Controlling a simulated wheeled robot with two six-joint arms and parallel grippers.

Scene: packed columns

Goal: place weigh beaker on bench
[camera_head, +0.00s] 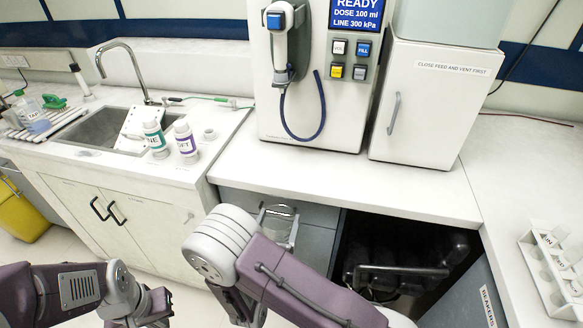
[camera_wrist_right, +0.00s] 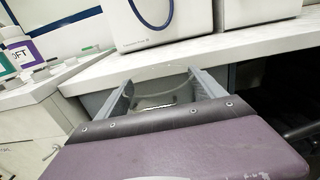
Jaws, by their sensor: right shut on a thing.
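The weigh beaker (camera_head: 279,224) is clear glass. In the head view it shows beyond my right arm, against the grey drawer fronts below the bench's front edge. My right gripper (camera_head: 278,216) is shut on it, one finger on each side. In the right wrist view the clear beaker (camera_wrist_right: 160,84) sits between the two grey fingers of the right gripper (camera_wrist_right: 164,92), in front of the bench edge. The white bench top (camera_head: 330,183) lies behind it. My left gripper (camera_head: 158,306) is low at the left, partly cut off, and its opening is unclear.
A white dosing machine (camera_head: 318,112) with a blue hose and a white cabinet (camera_head: 437,100) stand at the back of the bench. The bench strip before them is clear. A sink (camera_head: 95,128), two labelled bottles (camera_head: 155,138) and a tube rack (camera_head: 548,268) lie to the sides.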

